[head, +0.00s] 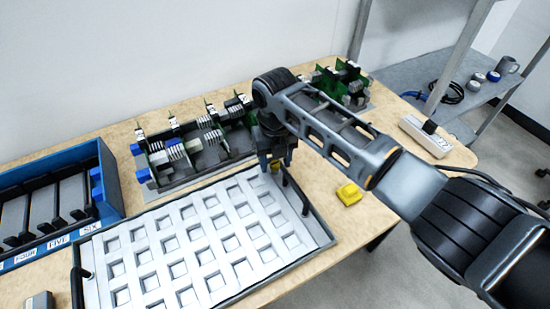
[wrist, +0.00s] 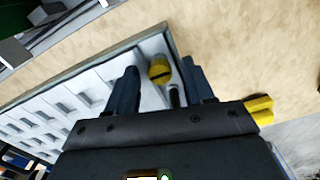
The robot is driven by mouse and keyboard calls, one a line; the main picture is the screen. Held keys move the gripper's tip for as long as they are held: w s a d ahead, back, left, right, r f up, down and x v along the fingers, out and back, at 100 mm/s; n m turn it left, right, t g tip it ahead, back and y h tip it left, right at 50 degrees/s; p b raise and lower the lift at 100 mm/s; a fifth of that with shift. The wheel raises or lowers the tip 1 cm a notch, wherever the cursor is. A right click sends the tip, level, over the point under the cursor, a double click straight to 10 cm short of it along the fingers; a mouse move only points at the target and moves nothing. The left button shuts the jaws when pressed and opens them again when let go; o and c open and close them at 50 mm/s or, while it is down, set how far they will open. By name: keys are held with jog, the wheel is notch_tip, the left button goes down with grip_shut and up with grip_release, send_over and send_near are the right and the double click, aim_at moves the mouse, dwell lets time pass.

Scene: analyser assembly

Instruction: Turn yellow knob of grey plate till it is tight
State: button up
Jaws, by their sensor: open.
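The grey plate (head: 215,245) is a light tray with a dark rim and rows of square pockets, lying on the table. In the head view only a small bit of the knob (head: 275,168) shows beside my fingers. My gripper (head: 274,160) is above that corner, pointing down. In the wrist view the open fingers (wrist: 160,84) stand on either side of the knob, with gaps between. I cannot tell how tight the knob is.
A yellow block (head: 348,194) lies on the table right of the plate. Behind the plate is a rack with green boards (head: 190,160). A blue rack (head: 60,205) stands at left. Black handles (head: 303,200) rise from the plate's ends. A power strip (head: 425,135) lies at right.

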grip_shut()
dwell(0.5)
